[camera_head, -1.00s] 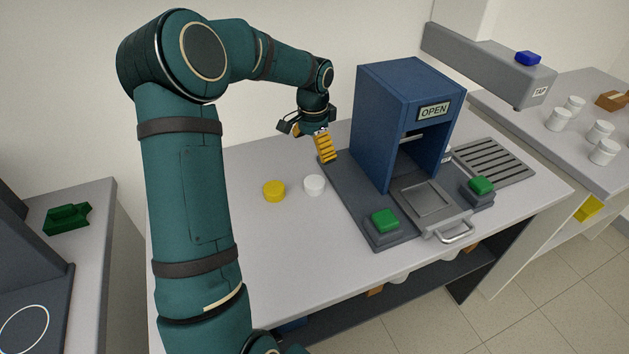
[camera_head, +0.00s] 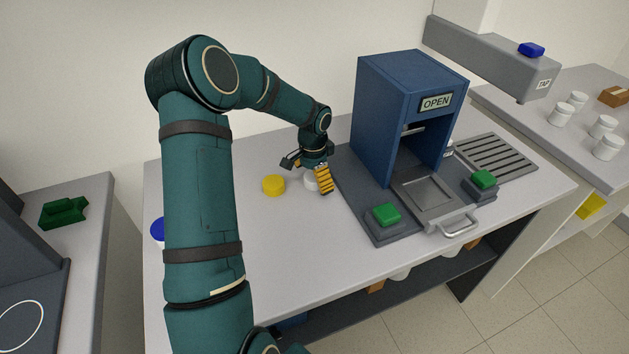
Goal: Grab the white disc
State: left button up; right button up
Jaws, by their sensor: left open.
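The white disc (camera_head: 309,182) lies on the grey table, just right of the yellow disc (camera_head: 273,185). My left gripper (camera_head: 317,184) is over the white disc, pointing down, and its yellow ridged finger covers the disc's right part. The gripper is open. I cannot tell whether the fingers touch the disc or how far they reach around it. My right gripper does not show.
A blue-topped item (camera_head: 157,230) is partly hidden behind my arm. The table's front is clear.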

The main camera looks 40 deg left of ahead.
pick_arm(q)
jog(key=c, duration=1.1)
